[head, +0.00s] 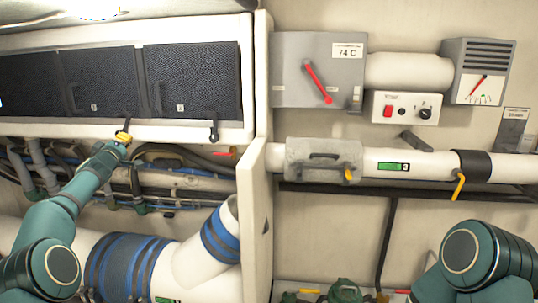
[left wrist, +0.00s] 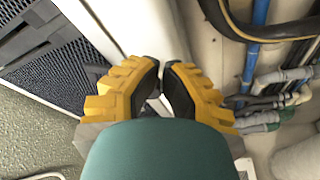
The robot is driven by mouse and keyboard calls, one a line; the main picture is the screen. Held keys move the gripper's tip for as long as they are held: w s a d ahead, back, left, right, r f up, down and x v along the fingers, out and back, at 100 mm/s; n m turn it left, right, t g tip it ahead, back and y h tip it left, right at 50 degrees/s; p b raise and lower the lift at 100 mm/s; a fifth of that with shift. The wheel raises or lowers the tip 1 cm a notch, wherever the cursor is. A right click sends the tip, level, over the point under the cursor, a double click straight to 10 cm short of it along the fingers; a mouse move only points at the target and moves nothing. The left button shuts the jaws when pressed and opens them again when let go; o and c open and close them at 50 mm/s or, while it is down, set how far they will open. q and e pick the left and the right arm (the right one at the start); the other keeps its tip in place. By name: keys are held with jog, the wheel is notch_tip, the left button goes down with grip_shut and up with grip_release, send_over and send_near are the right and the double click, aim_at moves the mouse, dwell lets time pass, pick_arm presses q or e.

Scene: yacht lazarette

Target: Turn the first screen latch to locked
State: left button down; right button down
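Dark perforated screens sit in a white frame at upper left in the head view. One black latch (head: 127,123) is at the lower edge of the middle screen (head: 110,83); its handle leans down-left into my left gripper (head: 123,137). The yellow fingers look closed around this handle, which they mostly hide. In the left wrist view the fingertips (left wrist: 164,70) are close together at the white frame edge. A second black latch (head: 213,131) hangs straight down under the right screen (head: 192,80). My right gripper is not in view; only its arm shows at lower right.
Hoses and pipes (head: 180,180) run just below the screen frame. A white upright partition (head: 254,160) stands right of the screens. Right of it are a grey box with a red lever (head: 318,82), a switch panel (head: 405,108) and a white pipe with yellow-handled valves (head: 430,164).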

pick_arm(q)
jog(key=shift+a+r, duration=0.15)
jog(key=shift+r, duration=0.15)
jog(key=shift+d+r, duration=0.4)
jog(key=shift+r, duration=0.45)
dwell(0.4)
jog(key=shift+s, duration=0.1)
jog(key=shift+s+d+f+b, duration=0.15)
jog(key=shift+d+b, duration=0.25)
jog(key=shift+b, duration=0.1)
jog(key=shift+s+a+f+b, duration=0.1)
jog(key=shift+s+a+b, duration=0.05)
jog(key=shift+s+b, duration=0.8)
jog(key=shift+s+a+f+b, duration=0.1)
jog(key=shift+s+a+b, duration=0.05)
jog(key=shift+s+b, duration=0.8)
jog(key=shift+s+a+f+b, duration=0.1)
jog(key=shift+s+a+b, duration=0.05)
jog(key=shift+s+b, duration=0.8)
